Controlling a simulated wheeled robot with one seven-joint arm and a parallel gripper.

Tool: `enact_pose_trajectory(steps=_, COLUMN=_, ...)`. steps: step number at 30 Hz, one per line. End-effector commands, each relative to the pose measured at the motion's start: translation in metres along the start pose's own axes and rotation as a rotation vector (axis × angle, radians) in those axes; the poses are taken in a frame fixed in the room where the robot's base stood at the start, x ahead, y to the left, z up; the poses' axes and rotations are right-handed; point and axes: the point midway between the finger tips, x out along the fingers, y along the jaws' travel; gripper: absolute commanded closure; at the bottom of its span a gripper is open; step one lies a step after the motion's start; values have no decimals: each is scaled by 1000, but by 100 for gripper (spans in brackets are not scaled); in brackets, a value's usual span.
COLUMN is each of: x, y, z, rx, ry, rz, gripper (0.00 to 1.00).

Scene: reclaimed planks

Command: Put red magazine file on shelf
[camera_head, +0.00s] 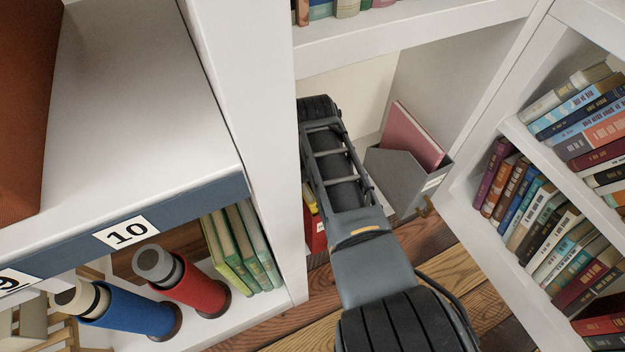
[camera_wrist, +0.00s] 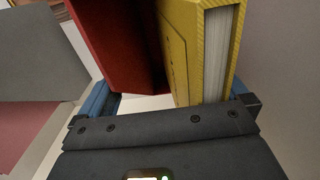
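The red magazine file (camera_head: 314,232) stands low in the middle shelf bay, mostly hidden behind my arm, with something yellow at its top. In the wrist view the red file (camera_wrist: 112,45) and a thick yellow book (camera_wrist: 215,55) beside it are close up. My gripper (camera_wrist: 170,98) has its blue fingertips set wide apart, one near the red file's side and one near the yellow book's side. I see no clear grip on either. In the head view my arm reaches into the bay and its fingertips are hidden. The white shelf unit (camera_head: 420,38) frames the bay.
A grey magazine file (camera_head: 402,180) with a pinkish-red folder (camera_head: 413,135) stands right of my arm. A white upright (camera_head: 262,140) is close on the left. Blue (camera_head: 125,305) and red (camera_head: 190,283) cylinders and green books (camera_head: 240,250) fill the left shelf. Bookshelves stand right.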

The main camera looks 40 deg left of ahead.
Motion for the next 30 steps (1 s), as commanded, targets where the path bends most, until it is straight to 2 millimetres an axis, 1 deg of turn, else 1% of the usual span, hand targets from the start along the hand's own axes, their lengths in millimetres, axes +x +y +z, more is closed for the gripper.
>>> enact_pose_trajectory(steps=4, x=2, y=0, z=2, rx=0, ry=-4, rz=-1, gripper=0)
enact_pose_trajectory(steps=7, x=-6, y=0, z=1, rx=0, ry=-3, rz=-1, gripper=0)
enact_pose_trajectory(steps=15, x=-51, y=0, z=0, rx=0, ry=0, rz=-1, gripper=0)
enact_pose_trajectory(steps=18, x=-64, y=0, z=0, rx=0, ry=1, rz=-1, gripper=0)
enact_pose_trajectory(steps=21, x=-73, y=0, z=0, rx=0, ry=-1, rz=-1, gripper=0)
enact_pose_trajectory(steps=24, x=-77, y=0, z=0, rx=0, ry=0, rz=0, gripper=0)
enact_pose_trajectory(steps=30, x=-78, y=0, z=0, rx=0, ry=0, rz=0, gripper=0)
